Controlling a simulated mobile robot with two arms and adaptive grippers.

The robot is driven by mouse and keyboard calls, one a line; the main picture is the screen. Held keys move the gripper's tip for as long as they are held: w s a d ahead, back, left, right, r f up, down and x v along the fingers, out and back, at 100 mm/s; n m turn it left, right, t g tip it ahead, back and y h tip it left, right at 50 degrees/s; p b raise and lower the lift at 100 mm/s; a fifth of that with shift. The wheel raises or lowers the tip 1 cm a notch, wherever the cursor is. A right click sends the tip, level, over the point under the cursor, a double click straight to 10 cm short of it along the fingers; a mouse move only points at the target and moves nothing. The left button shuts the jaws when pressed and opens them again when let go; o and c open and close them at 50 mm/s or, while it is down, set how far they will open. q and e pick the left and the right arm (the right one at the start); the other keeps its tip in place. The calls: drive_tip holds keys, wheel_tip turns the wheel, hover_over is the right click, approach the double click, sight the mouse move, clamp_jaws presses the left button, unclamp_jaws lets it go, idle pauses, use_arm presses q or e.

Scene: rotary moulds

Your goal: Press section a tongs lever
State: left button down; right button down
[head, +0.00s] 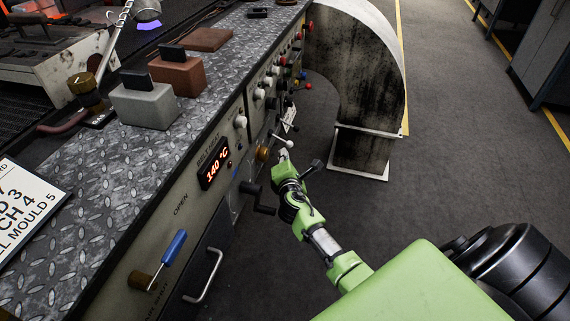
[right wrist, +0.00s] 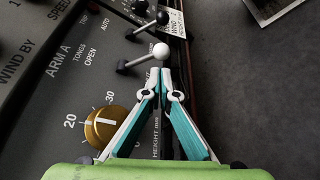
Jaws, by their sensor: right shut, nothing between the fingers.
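The tongs lever (right wrist: 139,64) is a metal rod with a white ball knob, beside the panel lettering "ARM A", "TONGS", "OPEN" in the right wrist view. Its white knob (head: 289,144) also shows in the head view, sticking out from the machine's front. My right gripper (right wrist: 160,72) is shut and empty, its fingertips just below the white knob in the picture. Whether they touch the knob, I cannot tell. In the head view my right gripper (head: 283,155) is at the panel beside the lever. My left gripper is not in view.
Black-knobbed levers (right wrist: 163,18) sit just beyond the tongs lever. A brass dial (right wrist: 103,128) is left of my fingers. A black crank (head: 258,197) and a 140 °C display (head: 213,171) are nearby. A curved duct (head: 375,90) stands behind; the floor right is clear.

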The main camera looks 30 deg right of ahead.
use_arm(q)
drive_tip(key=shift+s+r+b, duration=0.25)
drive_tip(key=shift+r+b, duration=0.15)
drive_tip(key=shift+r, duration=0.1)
use_arm(e)
drive_tip(key=x, duration=0.3)
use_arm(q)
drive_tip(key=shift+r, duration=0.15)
use_arm(e)
drive_tip(key=shift+r, duration=0.1)
